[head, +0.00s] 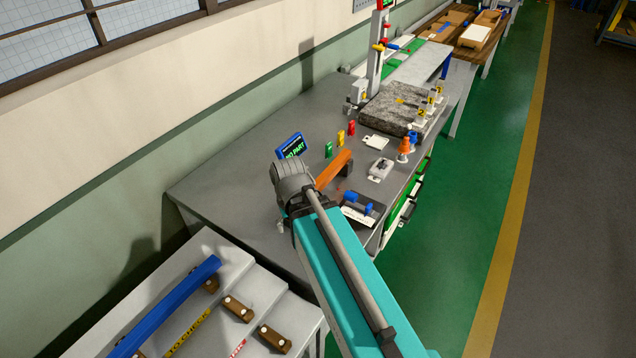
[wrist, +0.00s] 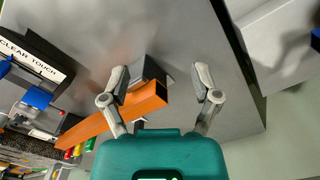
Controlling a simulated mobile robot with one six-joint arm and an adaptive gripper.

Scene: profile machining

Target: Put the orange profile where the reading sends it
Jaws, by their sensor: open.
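The orange profile (head: 333,170) lies on the grey table, beside a small display (head: 290,147) that reads NO PART. In the wrist view its hollow end (wrist: 150,101) points right, near a dark block (wrist: 151,72) partly hidden by the profile. My gripper (wrist: 160,72) is open and empty above the table. Its left finger crosses in front of the profile near that end, and its right finger is clear of it. I cannot tell the height gap. In the head view my arm hides the fingers. Green, yellow and red markers (head: 340,138) stand behind the profile.
A dark fixture with blue pads (head: 362,207), labelled CLEAR TOUCH in the wrist view, stands near the front edge. A stepped rack (head: 235,262) at lower left holds a blue profile (head: 165,308) and bears a TO CHECK label. A granite block (head: 397,103) stands further back.

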